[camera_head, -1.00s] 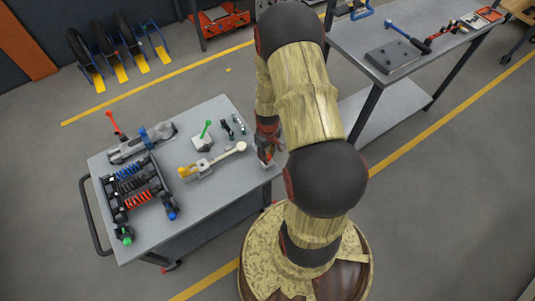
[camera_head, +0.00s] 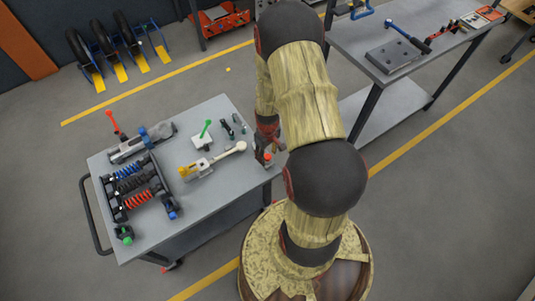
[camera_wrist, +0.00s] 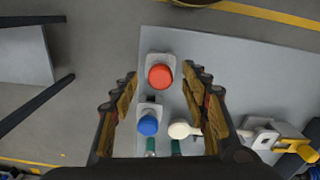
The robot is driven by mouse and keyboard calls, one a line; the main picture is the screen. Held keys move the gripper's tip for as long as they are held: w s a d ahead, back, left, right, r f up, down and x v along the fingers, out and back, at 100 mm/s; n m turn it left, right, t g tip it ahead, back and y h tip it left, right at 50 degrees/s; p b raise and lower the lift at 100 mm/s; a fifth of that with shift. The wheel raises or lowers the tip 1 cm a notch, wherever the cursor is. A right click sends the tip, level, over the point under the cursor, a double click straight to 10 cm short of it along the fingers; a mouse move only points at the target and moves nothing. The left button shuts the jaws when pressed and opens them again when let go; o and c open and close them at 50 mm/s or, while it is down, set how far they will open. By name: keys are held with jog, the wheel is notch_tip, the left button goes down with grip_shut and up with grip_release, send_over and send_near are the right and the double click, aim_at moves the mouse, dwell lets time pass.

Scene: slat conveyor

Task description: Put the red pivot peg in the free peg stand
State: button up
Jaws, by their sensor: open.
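The red pivot peg (camera_head: 267,157) stands upright in a small grey peg stand near the right corner of the cart top. In the wrist view its round red cap (camera_wrist: 160,76) sits over the stand's grey plate (camera_wrist: 161,59). My gripper (camera_wrist: 160,82) is open, with one finger on each side of the cap and a visible gap to both. In the head view my gripper (camera_head: 272,143) is just above the peg, partly hidden by my arm. A blue-capped peg (camera_wrist: 148,125) stands beside the red one in the wrist view.
A pale ball-ended lever on a yellow-knobbed clamp (camera_head: 200,168) lies close by on the cart. A green-handled fixture (camera_head: 203,138), a coil-spring rack (camera_head: 135,187) and a red-handled fixture (camera_head: 140,145) stand farther left. A second table (camera_head: 400,60) is behind.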

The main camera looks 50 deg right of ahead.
notch_tip(320, 180, up, 12)
dwell(0.6)
dwell(0.5)
jog(key=s+a+r+t, duration=0.2)
jog(key=a+r, duration=0.5)
jog(key=r, duration=0.4)
jog(key=s+a+r+t, duration=0.1)
jog(key=s+a+r, duration=0.2)
jog(key=a+r, duration=0.5)
jog(key=s+a+r+n+t, duration=0.1)
jog(key=s+a+r+t, duration=0.1)
jog(key=a+r, duration=0.5)
notch_tip(320, 180, up, 7)
jog(key=shift+s+a+f+t, duration=0.2)
jog(key=shift+s+a+t, duration=0.1)
jog(key=shift+a, duration=0.1)
